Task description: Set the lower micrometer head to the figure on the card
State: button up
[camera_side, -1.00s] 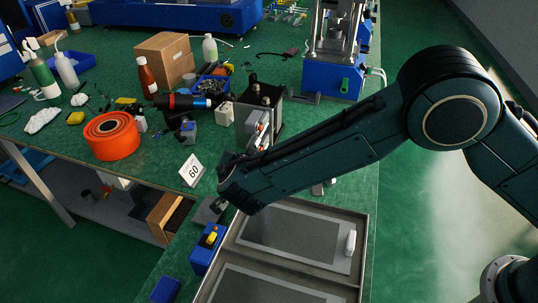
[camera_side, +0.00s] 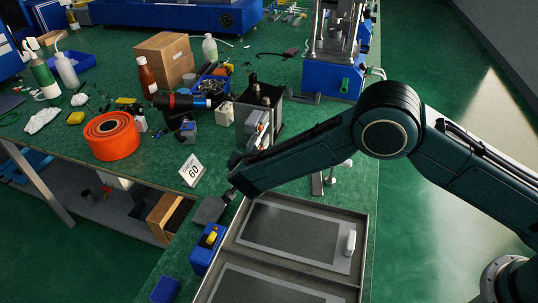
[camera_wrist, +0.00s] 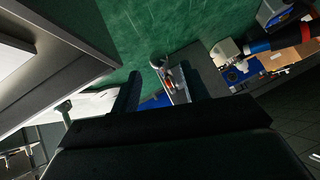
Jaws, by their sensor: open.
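The card (camera_side: 191,170) stands tilted on the green bench and reads 60, with smaller print above that I cannot read. The grey device (camera_side: 258,122) with knobs on top and small orange-red parts on its front stands behind my forearm. Its lower part is partly hidden, and I cannot make out the lower micrometer head or its scale. In the wrist view the device (camera_wrist: 178,82) shows beyond my gripper (camera_wrist: 160,82), whose two dark fingers are spread apart with nothing between them. The fingers appear apart from the device. In the side view my fingers cannot be made out clearly.
A grey tray (camera_side: 360,240) lies in front, with a white piece (camera_side: 350,242) in it. A blue box (camera_side: 207,250) with a yellow part is left of it. A white block (camera_side: 225,113), a red-and-black cylinder (camera_side: 180,102) and an orange roll (camera_side: 112,136) stand left of the device.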

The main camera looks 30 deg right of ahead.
jog(key=shift+x, duration=1.45)
jog(key=shift+c, duration=0.5)
grip_shut()
jog(key=shift+w+a+r+n+g+h, duration=0.1)
jog(key=shift+w+a+n+g+h, duration=0.1)
jog(key=shift+n+g+h, duration=0.4)
jog(key=shift+w+r+n+g+h, duration=0.15)
jog(key=shift+n+g+h, duration=0.15)
jog(key=shift+g+h, duration=0.2)
jog(key=shift+o, duration=0.5)
grip_release()
